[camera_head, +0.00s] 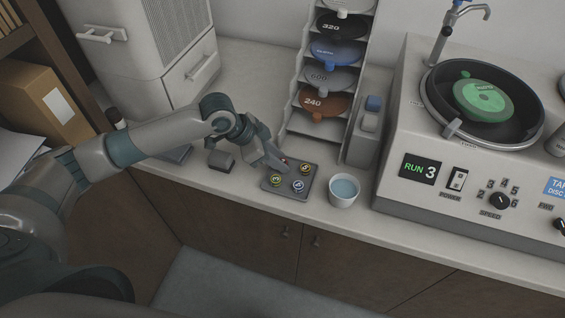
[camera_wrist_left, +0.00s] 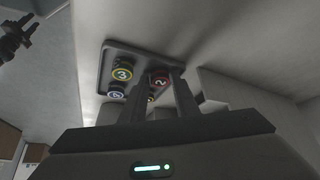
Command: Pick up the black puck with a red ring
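The black puck with a red ring, marked 2 (camera_wrist_left: 160,81), sits on a small grey tray (camera_wrist_left: 105,62). In the head view only a bit of its red (camera_head: 284,160) shows beside my left gripper (camera_head: 282,166), which hides the rest. In the left wrist view the two fingers of my left gripper (camera_wrist_left: 162,88) are apart, with the puck between their tips. Whether they touch or press it is unclear. The tray also holds a puck with a yellow-green ring (camera_head: 276,180), a blue one (camera_head: 298,185) and an orange-yellow one (camera_head: 305,169). A dark claw-like shape at the wrist view's upper left is unclear.
A white cup (camera_head: 344,191) of bluish liquid stands right of the tray. A rack of discs (camera_head: 325,75) is behind. The press machine (camera_head: 400,195) stands to the right. A small dark grey block (camera_head: 221,161) is to the left. The counter's front edge is close to the tray.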

